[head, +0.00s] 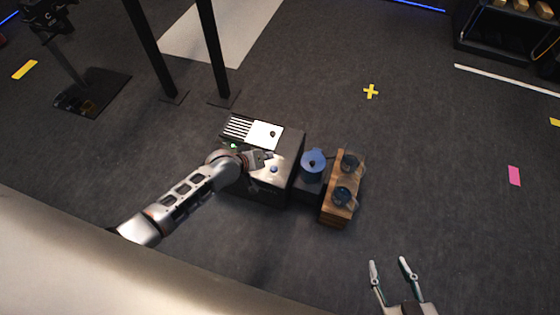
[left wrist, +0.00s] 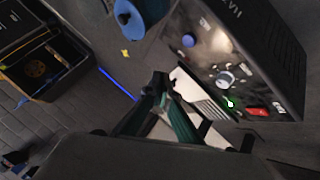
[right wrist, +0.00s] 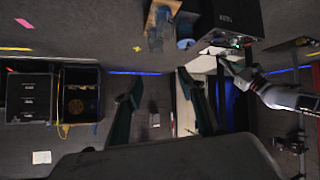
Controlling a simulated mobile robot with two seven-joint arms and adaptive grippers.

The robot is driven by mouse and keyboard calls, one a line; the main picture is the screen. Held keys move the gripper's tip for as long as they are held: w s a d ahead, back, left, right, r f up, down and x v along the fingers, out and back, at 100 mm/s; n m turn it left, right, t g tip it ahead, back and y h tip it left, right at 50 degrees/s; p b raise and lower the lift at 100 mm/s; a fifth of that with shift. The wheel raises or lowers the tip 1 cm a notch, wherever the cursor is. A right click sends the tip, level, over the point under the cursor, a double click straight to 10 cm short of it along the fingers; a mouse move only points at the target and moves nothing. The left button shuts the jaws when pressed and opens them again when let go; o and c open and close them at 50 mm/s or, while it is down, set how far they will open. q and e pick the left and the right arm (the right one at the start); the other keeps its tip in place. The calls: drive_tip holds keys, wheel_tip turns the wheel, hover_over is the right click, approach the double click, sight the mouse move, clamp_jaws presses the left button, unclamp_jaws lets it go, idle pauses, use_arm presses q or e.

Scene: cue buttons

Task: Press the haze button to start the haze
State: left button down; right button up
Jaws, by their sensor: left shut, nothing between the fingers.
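The black haze machine (head: 293,160) stands on the floor in the middle of the head view, with a vented top and a control panel. A round blue button (head: 274,169) shows on it; in the left wrist view the panel has the blue button (left wrist: 188,40), a pale knob (left wrist: 225,79), a lit green light (left wrist: 230,102) and a red switch (left wrist: 257,111). My left gripper (head: 267,156) is shut and empty, close above the machine near the blue button; contact cannot be told. My right gripper (head: 388,264) is open and empty, away from the machine at the lower right.
A blue canister (head: 313,163) and a wooden block with dark round tops (head: 341,197) stand right of the machine. Two black posts (head: 216,50) rise behind it. Dark cases (head: 508,35) sit at the upper right.

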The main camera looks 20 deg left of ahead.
use_arm(q)
drive_tip(key=shift+w+d+r+n, duration=0.1)
drive_tip(key=shift+w+d+n, duration=0.1)
drive_tip(key=shift+w, duration=0.3)
drive_tip(key=shift+w+d+n, duration=0.1)
drive_tip(key=shift+w+d, duration=0.1)
drive_tip(key=shift+w, duration=0.3)
use_arm(e)
drive_tip(key=shift+w+d, duration=0.1)
drive_tip(key=shift+w, duration=0.1)
drive_tip(key=shift+s+f, duration=0.1)
use_arm(q)
drive_tip(key=b, duration=0.5)
hover_over(272, 169)
drive_tip(key=s, duration=0.1)
wheel_tip(272, 169, down, 8)
drive_tip(key=shift+r, duration=0.25)
drive_tip(key=shift+w+d+f+b, duration=0.1)
drive_tip(key=shift+w+f+b, duration=0.25)
drive_tip(key=shift+f+b, duration=0.25)
use_arm(e)
drive_tip(key=w+a+r+m+t+y, duration=0.1)
drive_tip(key=w+a+r, duration=0.1)
drive_tip(key=a, duration=0.3)
drive_tip(key=shift+r+y, duration=0.3)
drive_tip(key=shift+r, duration=0.05)
